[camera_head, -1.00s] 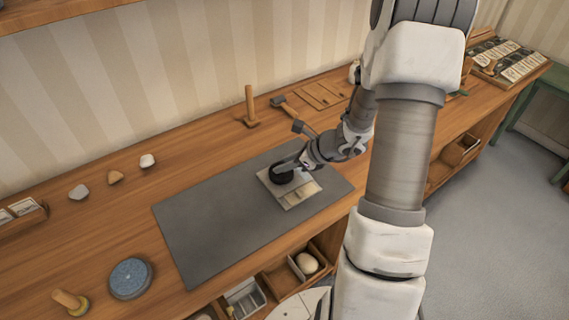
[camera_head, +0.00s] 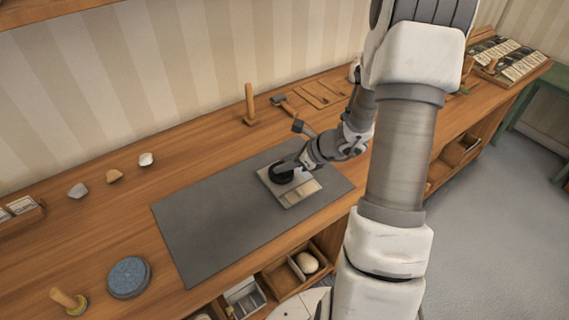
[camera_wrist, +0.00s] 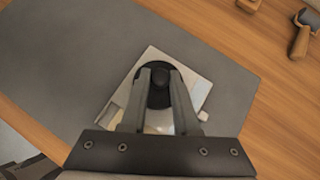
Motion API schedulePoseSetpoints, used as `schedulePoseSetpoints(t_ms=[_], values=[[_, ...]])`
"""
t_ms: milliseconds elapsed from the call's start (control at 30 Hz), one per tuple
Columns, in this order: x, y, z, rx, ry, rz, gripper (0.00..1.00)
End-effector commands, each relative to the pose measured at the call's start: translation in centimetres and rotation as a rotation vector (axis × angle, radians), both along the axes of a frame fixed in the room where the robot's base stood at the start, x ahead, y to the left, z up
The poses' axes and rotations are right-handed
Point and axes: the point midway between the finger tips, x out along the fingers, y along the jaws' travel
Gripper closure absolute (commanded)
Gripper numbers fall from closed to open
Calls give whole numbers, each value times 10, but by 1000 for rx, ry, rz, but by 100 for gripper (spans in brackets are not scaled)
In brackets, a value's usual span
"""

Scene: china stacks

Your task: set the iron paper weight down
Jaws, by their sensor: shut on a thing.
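The iron paper weight (camera_wrist: 158,72) is a dark round piece with a knob on top. My gripper (camera_wrist: 160,92) is shut on its knob in the wrist view. In the head view the paper weight (camera_head: 281,177) is a dark shape at the gripper's end (camera_head: 293,170). It is over a pale flat square (camera_head: 298,196) lying on the grey mat (camera_head: 205,225). I cannot tell whether its base touches the square. The gripper fingers and the weight hide part of the square.
A wooden peg stand (camera_head: 249,108) and a hammer (camera_head: 285,106) are behind the mat. Several small stones (camera_head: 115,176) lie at the left. A blue round disc (camera_head: 129,277) and a wooden-handled tool (camera_head: 68,300) are at the front left. The mat's left part is clear.

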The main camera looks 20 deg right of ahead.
Motion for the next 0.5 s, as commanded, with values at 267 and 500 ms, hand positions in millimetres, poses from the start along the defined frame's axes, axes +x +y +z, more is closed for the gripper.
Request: schedulePoseSetpoints(t_ms=[267, 500], values=[[1, 0, 1, 1, -3, 0, 64], [0, 0, 1, 0, -1, 1, 36]])
